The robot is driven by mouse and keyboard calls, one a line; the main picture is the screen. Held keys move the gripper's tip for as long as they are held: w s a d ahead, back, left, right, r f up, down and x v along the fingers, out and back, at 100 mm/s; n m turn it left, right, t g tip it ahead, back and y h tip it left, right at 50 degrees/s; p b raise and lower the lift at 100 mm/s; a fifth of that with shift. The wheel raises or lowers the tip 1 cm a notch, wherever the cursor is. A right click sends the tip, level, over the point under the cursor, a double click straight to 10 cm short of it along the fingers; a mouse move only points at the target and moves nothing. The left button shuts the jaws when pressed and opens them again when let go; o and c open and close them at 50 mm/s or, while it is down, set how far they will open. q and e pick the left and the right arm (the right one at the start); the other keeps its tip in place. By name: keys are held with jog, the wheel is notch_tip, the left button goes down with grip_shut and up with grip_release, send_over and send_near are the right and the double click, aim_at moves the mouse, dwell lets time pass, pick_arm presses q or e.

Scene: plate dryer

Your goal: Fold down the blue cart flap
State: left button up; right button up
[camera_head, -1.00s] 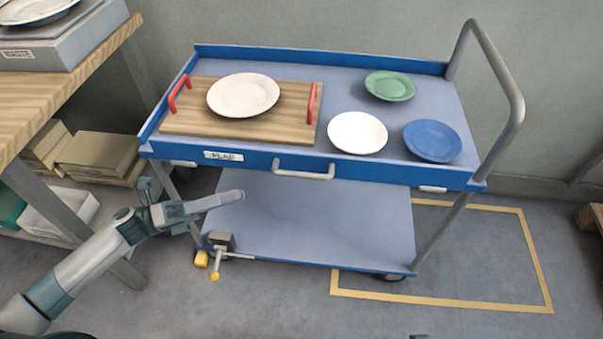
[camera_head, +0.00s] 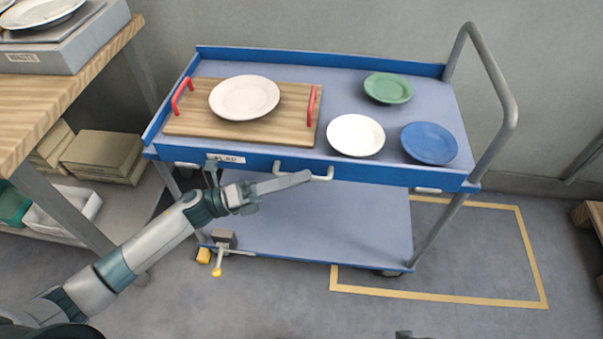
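The blue cart flap (camera_head: 380,176) is the upright front side panel of the cart's top shelf, with a pale bar handle (camera_head: 322,178) at its middle. The flap stands up along the shelf edge. My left gripper (camera_head: 300,181) is in front of it, its long grey finger pointing right and overlapping the left part of the handle in the picture. I cannot tell whether it touches the handle or how far apart the fingers are. A small dark piece at the bottom edge, probably my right gripper (camera_head: 404,335), barely shows.
The top shelf holds a wooden tray (camera_head: 190,122) with red handles and a white plate (camera_head: 244,97), another white plate (camera_head: 356,135), a green plate (camera_head: 388,88) and a blue plate (camera_head: 429,143). A wooden table (camera_head: 60,100) stands left. The lower shelf (camera_head: 350,215) is empty.

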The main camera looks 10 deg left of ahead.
pick_arm(q)
jog(key=shift+w+d, duration=0.15)
jog(key=shift+d, duration=0.35)
pick_arm(e)
jog(key=shift+f, duration=0.3)
pick_arm(q)
grip_shut()
